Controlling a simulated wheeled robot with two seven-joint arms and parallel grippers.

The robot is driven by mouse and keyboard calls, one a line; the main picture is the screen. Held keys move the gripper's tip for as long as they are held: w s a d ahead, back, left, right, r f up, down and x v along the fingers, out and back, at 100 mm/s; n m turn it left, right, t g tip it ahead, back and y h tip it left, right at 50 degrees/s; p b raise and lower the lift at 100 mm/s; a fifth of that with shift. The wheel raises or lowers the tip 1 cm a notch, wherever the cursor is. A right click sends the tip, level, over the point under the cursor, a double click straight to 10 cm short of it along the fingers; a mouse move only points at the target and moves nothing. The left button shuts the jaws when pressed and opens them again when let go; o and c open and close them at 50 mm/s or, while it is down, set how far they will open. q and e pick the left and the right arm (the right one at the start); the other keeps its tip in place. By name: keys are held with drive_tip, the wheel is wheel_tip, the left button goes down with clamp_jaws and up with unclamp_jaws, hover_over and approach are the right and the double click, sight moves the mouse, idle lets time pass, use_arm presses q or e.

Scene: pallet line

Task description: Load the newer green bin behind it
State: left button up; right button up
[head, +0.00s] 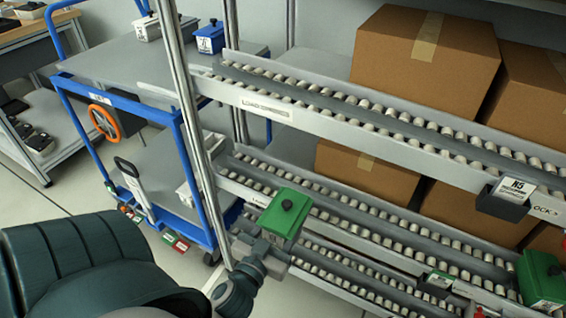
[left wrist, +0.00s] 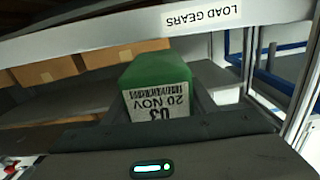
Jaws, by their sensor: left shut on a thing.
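A green bin (head: 285,214) with a black knob on top is in my left gripper (head: 272,248), at the left end of the lower roller lanes (head: 350,213). In the left wrist view the green bin (left wrist: 157,78) sits between the fingers, with a white label reading "03" and "20 NOV" upside down. I cannot tell whether the bin touches the rollers. A second green bin (head: 542,282) with a dark knob stands at the right edge of the head view, on a lower lane and partly cut off. My right gripper is not in view.
A "LOAD GEARS" label (left wrist: 190,14) is on a rail above the held bin. An upper roller lane (head: 380,115) runs above. A blue-framed cart (head: 190,130) with white and blue bins stands left of the rack post. Cardboard boxes (head: 425,60) are behind the rack.

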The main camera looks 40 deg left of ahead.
use_arm(q)
drive_tip(key=x, duration=0.4)
drive_tip(key=shift+r, duration=0.15)
drive_tip(key=shift+p+x, duration=0.4)
drive_tip(key=shift+x, duration=5.05)
drive_tip(key=shift+w+a+f, duration=0.1)
drive_tip(key=shift+w+f, duration=0.05)
drive_tip(key=shift+f, duration=0.15)
drive_tip(key=shift+f+b, duration=0.65)
drive_tip(key=shift+a+f+b, duration=0.1)
drive_tip(key=shift+f+b, duration=0.4)
drive_tip(key=shift+f, duration=0.1)
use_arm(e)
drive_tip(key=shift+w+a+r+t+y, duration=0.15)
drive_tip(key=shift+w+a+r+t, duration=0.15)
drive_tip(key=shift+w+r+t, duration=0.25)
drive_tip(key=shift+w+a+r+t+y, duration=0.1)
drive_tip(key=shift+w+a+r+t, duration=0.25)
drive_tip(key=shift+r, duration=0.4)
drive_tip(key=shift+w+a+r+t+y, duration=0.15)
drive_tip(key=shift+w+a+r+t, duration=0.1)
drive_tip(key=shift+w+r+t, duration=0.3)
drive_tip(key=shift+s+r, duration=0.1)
use_arm(q)
drive_tip(key=shift+f, duration=0.25)
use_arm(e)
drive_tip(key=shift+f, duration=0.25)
